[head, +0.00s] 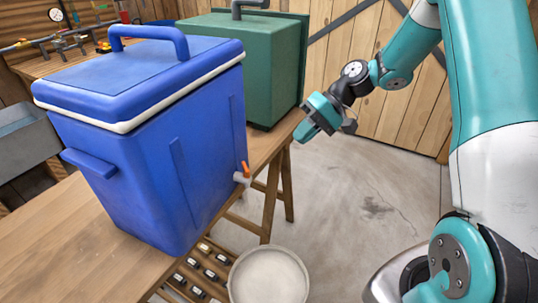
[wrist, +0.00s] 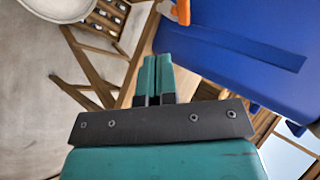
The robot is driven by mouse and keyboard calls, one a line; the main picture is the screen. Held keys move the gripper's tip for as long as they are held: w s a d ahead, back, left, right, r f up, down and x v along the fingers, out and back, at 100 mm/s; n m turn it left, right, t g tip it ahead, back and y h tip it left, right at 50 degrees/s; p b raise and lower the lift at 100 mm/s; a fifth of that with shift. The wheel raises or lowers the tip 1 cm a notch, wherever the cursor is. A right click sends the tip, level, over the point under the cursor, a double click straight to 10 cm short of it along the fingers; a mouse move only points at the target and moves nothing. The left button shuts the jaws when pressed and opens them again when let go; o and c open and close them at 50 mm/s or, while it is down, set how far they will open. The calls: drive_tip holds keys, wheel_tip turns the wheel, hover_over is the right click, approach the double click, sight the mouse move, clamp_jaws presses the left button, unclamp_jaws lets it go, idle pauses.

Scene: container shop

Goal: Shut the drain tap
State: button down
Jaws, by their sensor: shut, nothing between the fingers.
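The drain tap (head: 243,174) is a small white spout with an orange lever, low on the right side of the blue cool box (head: 190,140). In the head view the lever stands up from the spout; I cannot tell from it whether water flows. In the wrist view the orange lever of the tap (wrist: 182,12) is at the top edge, partly cut off, beside the blue wall. My gripper (head: 304,131) is shut and empty, up and to the right of the tap in the head view and apart from it. Its closed fingers (wrist: 156,62) show in the wrist view.
The cool box stands on a wooden bench (head: 60,232). A green box (head: 265,85) stands behind it. A round pale tub (head: 268,278) is on the floor below the tap, beside a rack of dark items (head: 200,268). The floor to the right is clear.

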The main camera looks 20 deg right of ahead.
sight(246, 171)
drive_tip(key=a+r+x, duration=0.2)
drive_tip(key=x, duration=1)
drive_tip(key=shift+a+f+p, duration=0.2)
drive_tip(key=shift+f+p, duration=0.05)
drive_tip(key=shift+p, duration=0.2)
